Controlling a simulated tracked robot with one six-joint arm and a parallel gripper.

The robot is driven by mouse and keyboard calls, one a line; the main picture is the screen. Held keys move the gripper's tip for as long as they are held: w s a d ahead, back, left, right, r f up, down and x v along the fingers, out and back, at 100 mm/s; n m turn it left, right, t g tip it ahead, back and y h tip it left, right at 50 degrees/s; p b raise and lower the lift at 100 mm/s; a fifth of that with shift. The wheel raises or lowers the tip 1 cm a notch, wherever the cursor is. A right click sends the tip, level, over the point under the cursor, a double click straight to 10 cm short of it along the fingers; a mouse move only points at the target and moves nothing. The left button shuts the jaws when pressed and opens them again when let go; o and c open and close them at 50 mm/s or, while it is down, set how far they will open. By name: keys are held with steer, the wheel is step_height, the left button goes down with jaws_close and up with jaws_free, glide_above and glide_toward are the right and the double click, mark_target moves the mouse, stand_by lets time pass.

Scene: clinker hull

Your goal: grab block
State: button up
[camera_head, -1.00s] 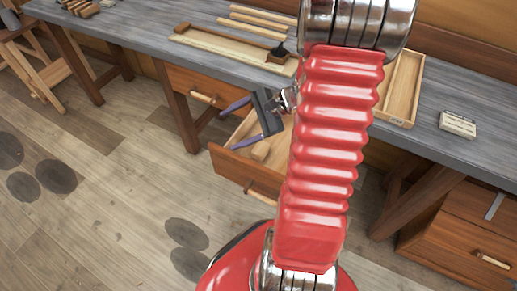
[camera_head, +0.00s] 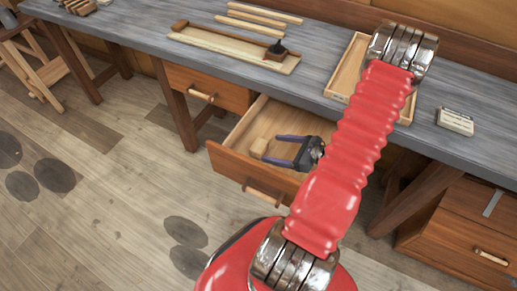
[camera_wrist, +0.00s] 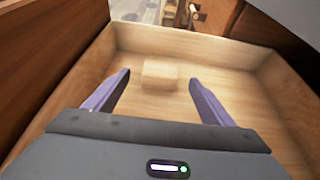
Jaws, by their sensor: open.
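A small pale wooden block (camera_head: 259,146) lies in the open drawer (camera_head: 225,163), near its front left in the head view. In the wrist view the block (camera_wrist: 160,75) sits on the drawer floor, a little beyond the fingertips and between their lines. My gripper (camera_head: 271,151) is open and empty, low inside the drawer, with its purple fingers pointing at the block. In the wrist view the two fingers (camera_wrist: 158,74) stand wide apart on either side. The block looks narrower than the gap between them.
The drawer walls (camera_wrist: 190,45) surround the fingers. The grey bench top (camera_head: 130,40) overhangs the drawer's back. On it are a wooden tray (camera_head: 343,80), a long board with a dark tool (camera_head: 277,50) and a pale labelled box (camera_head: 455,121). A shut drawer (camera_head: 205,92) is at left.

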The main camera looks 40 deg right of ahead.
mark_target(260, 146)
steer(key=shift+x, duration=1.15)
steer(key=shift+w, duration=0.1)
steer(key=shift+x, duration=2.5)
steer(key=shift+f, duration=0.1)
steer(key=shift+c, duration=0.7)
steer(key=c, duration=1)
steer(key=shift+r, duration=5.05)
